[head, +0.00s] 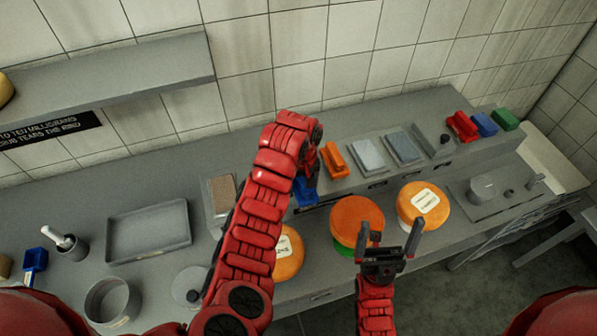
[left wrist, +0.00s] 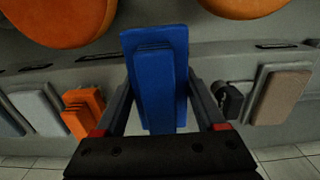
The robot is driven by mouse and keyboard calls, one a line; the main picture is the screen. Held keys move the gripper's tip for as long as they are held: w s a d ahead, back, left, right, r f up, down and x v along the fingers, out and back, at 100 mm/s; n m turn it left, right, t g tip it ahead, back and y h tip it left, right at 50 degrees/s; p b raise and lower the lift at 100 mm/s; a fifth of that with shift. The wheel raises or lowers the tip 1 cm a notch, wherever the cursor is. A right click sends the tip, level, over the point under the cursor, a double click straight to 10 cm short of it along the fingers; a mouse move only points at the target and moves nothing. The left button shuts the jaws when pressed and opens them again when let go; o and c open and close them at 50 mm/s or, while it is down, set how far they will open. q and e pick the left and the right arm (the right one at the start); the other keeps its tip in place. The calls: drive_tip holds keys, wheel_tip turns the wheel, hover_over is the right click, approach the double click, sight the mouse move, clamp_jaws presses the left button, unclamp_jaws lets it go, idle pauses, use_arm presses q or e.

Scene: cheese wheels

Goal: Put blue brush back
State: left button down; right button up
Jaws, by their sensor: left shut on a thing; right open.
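The blue brush (left wrist: 160,80) is held between the two fingers of my left gripper (left wrist: 161,98), seen close up in the left wrist view. In the head view the blue brush (head: 306,192) shows below the end of my left arm, at the front edge of the raised ledge (head: 345,185), left of an orange brush (head: 335,160). My arm hides most of the left gripper there. I cannot tell whether the brush touches the ledge. My right gripper (head: 386,238) is open and empty, in front of the middle cheese wheel (head: 356,218).
Grey pads (head: 368,155) lie right of the orange brush, and a brown pad (head: 222,193) lies left. Red (head: 462,126), blue (head: 484,123) and green (head: 505,119) blocks sit at the ledge's right end. Another cheese wheel (head: 422,203) stands right; a tray (head: 148,232) lies left.

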use_arm(q)
drive_tip(key=w+b, duration=0.2)
drive_tip(key=w+f+b, duration=0.1)
drive_tip(key=w+b, duration=0.1)
drive_tip(key=w+f+b, duration=0.1)
drive_tip(key=w+b, duration=0.2)
drive_tip(key=shift+a, duration=0.4)
drive_tip(key=shift+w+d+r+b, duration=0.1)
drive_tip(key=shift+w+b, duration=0.3)
drive_tip(key=shift+b, duration=0.2)
drive_tip(key=b, duration=0.1)
drive_tip(key=w+b, duration=0.1)
drive_tip(key=b, duration=0.1)
drive_tip(key=shift+w+a, duration=0.15)
drive_tip(key=shift+a, duration=0.2)
wheel_tip(320, 180, down, 3)
drive_tip(key=shift+f+b, duration=0.1)
drive_tip(key=shift+b, duration=0.5)
drive_tip(key=shift+r, duration=0.2)
drive_tip(key=shift+f, duration=0.2)
unclamp_jaws()
